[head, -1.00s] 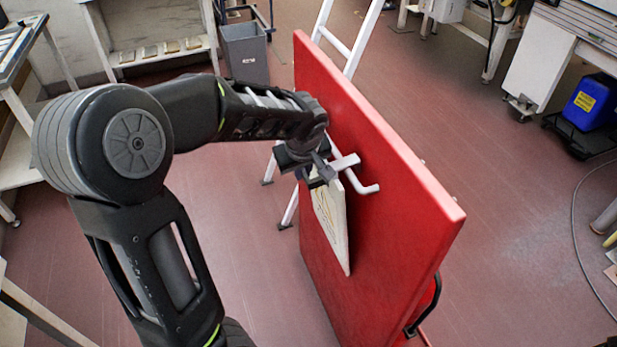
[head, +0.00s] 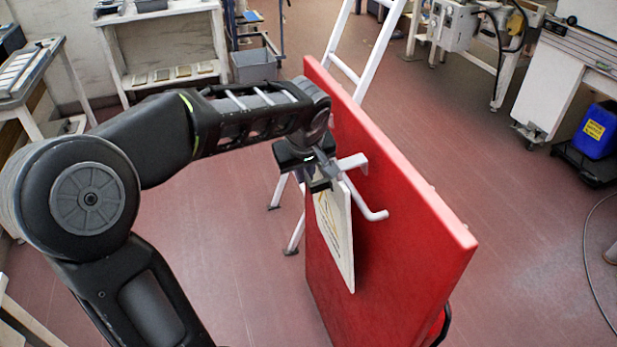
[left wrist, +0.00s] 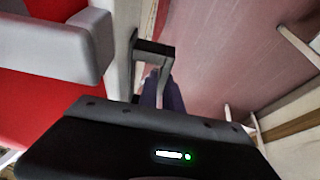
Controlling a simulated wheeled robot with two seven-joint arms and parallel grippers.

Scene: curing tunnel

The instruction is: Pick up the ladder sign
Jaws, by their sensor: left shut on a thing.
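The ladder sign (head: 338,238) is a thin pale board with yellowish and dark markings on its face. It hangs nearly upright from my left gripper (head: 322,180), which is shut on its upper edge. The sign is beside the red panel (head: 400,225), close to a white hook (head: 373,206) that sticks out of it. I cannot tell whether the sign touches the hook or panel. In the left wrist view, my left gripper's fingers (left wrist: 155,72) show at the pale board's edge, with the hook (left wrist: 60,48) close by. My right gripper is not in view.
A white ladder (head: 357,62) stands behind the red panel. A grey bin (head: 254,66) and a white shelf (head: 170,76) are at the back left. A blue container (head: 597,130) sits at the right. Open floor (head: 500,180) lies right of the panel.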

